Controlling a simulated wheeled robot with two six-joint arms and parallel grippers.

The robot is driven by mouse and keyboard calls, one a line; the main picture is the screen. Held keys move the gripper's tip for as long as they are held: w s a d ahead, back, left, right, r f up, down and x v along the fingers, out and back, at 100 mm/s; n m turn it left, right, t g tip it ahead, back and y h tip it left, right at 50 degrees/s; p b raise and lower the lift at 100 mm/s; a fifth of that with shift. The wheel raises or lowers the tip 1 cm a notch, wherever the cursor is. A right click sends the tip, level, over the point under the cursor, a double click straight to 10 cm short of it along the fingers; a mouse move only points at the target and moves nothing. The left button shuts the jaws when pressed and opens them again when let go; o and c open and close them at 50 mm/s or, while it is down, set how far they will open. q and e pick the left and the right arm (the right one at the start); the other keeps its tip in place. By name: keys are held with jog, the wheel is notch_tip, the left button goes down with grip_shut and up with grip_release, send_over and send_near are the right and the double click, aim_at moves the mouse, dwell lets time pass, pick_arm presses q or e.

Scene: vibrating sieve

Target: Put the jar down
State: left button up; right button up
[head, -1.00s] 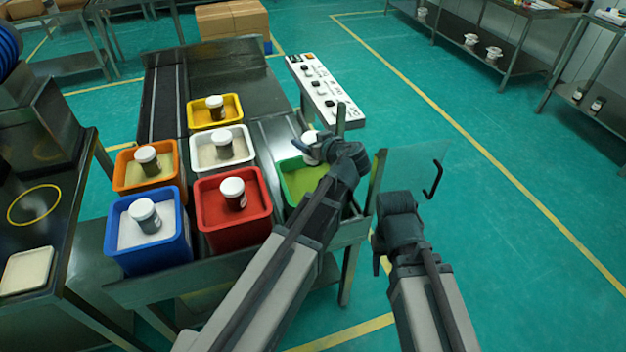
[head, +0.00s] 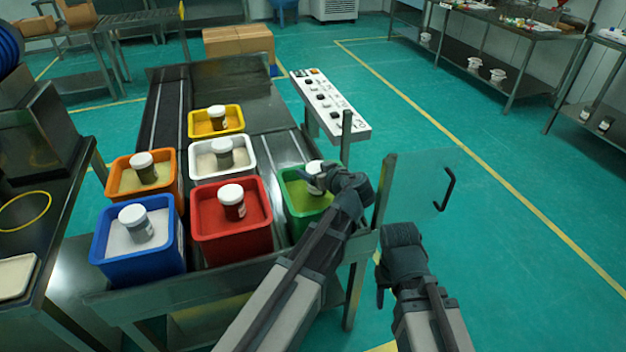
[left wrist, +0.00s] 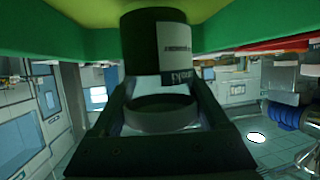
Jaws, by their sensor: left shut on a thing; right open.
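My left gripper (head: 326,182) is shut on a jar (head: 314,168) with a white lid, at the green bin (head: 297,206) on the right of the group. In the left wrist view, which looks upside down, the dark jar (left wrist: 157,45) with a pale label sits between the fingers of the left gripper (left wrist: 160,95), against the green bin (left wrist: 225,36). Whether the jar's base touches the bin's contents cannot be told. My right gripper (head: 383,285) is open and empty, low beside the table's right edge.
Red (head: 205,240), blue (head: 178,255), orange (head: 118,190), white (head: 225,173) and yellow (head: 215,130) bins each hold a white-lidded jar. A white control panel (head: 330,105) stands behind the green bin. A clear panel with a black handle (head: 446,188) is to the right.

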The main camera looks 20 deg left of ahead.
pick_arm(q)
jog(key=shift+f+b, duration=0.4)
jog(key=shift+f, duration=0.45)
pick_arm(e)
jog(key=shift+f, duration=0.85)
pick_arm(q)
jog(key=shift+f, duration=0.15)
jog(key=o, duration=1.3)
pick_arm(e)
jog(key=shift+f, duration=0.15)
